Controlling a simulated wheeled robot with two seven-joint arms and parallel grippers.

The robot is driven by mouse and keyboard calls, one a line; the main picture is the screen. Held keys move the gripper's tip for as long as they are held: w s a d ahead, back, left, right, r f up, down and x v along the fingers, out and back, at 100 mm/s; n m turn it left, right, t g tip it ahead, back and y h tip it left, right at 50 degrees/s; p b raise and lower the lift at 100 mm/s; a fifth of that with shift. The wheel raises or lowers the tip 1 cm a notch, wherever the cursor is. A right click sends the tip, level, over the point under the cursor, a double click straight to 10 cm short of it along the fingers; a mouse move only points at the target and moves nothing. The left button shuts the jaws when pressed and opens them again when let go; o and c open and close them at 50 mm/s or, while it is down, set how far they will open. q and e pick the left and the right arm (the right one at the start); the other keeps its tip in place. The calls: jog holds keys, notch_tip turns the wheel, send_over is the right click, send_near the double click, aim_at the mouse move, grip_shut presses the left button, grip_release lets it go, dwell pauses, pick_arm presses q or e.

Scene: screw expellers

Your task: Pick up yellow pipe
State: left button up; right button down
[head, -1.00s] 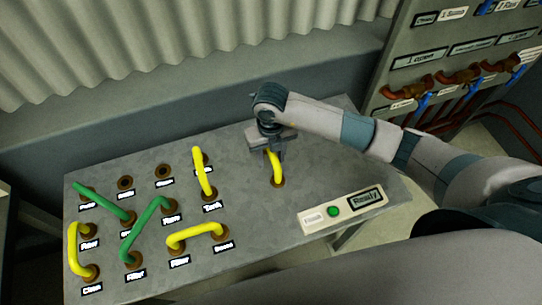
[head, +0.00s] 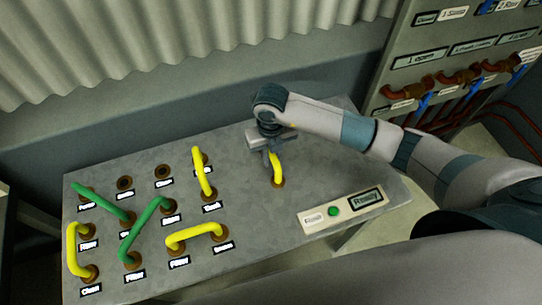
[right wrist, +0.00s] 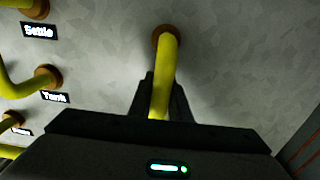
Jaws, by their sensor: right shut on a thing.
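The pipe's upper end is hidden by the gripper. Other yellow pipes sit at the upper middle (head: 204,175), lower middle (head: 195,234) and left (head: 73,248) of the panel. My left gripper is not in view.
Two green pipes (head: 104,203) (head: 145,228) lie on the left part of the grey panel (head: 240,225). Empty sockets (head: 124,183) show at its back. A box with a green button (head: 333,211) sits at the front right. A rack with red pipes (head: 398,92) stands behind on the right.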

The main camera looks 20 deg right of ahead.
jog(key=shift+r, duration=0.1)
jog(key=shift+r+p, duration=0.3)
notch_tip(320, 180, up, 4)
jog(key=shift+w+f+b, duration=0.1)
jog(key=shift+f+b, duration=0.15)
jog(key=shift+b, duration=0.95)
jog(key=s+d+r+b, duration=0.2)
jog(key=s+d+r, duration=0.3)
jog(key=s, duration=0.5)
notch_tip(320, 180, up, 2)
jog(key=shift+s+d+r, duration=0.15)
jog(key=shift+s+d, duration=0.05)
jog(key=shift+d, duration=0.15)
jog(key=shift+w, duration=0.1)
